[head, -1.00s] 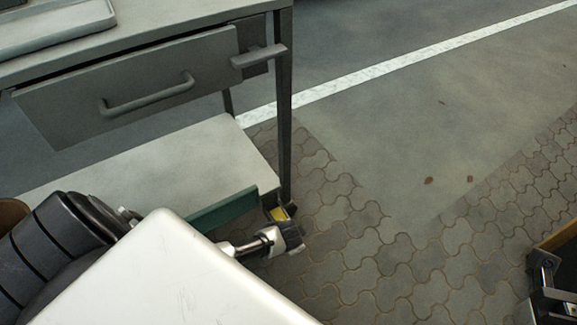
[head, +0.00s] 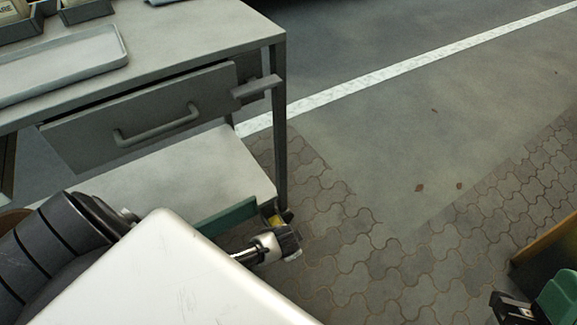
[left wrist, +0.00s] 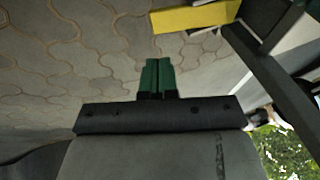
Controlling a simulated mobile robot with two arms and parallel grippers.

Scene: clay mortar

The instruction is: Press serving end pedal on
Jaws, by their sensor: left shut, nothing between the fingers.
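A yellow piece, apparently the pedal (head: 276,221), sits low by the foot of the grey table's near right leg, partly hidden by my left gripper. In the left wrist view it is a yellow bar (left wrist: 195,15) at the top, above and right of the fingertips, with a visible gap in the picture. My left gripper (left wrist: 158,72) has its green fingers shut together, with nothing between them. In the head view its wrist (head: 268,247) is just below the yellow piece; its fingertips are hidden there, and I cannot tell whether they touch it. My right gripper is not in view.
The grey table (head: 200,42) has a drawer (head: 140,118) open slightly, a lower shelf (head: 165,175) and a green strip (head: 225,213) along the shelf edge. A brown box (head: 545,250) and a green object (head: 560,295) stand at lower right. Paved floor (head: 370,250) is clear between.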

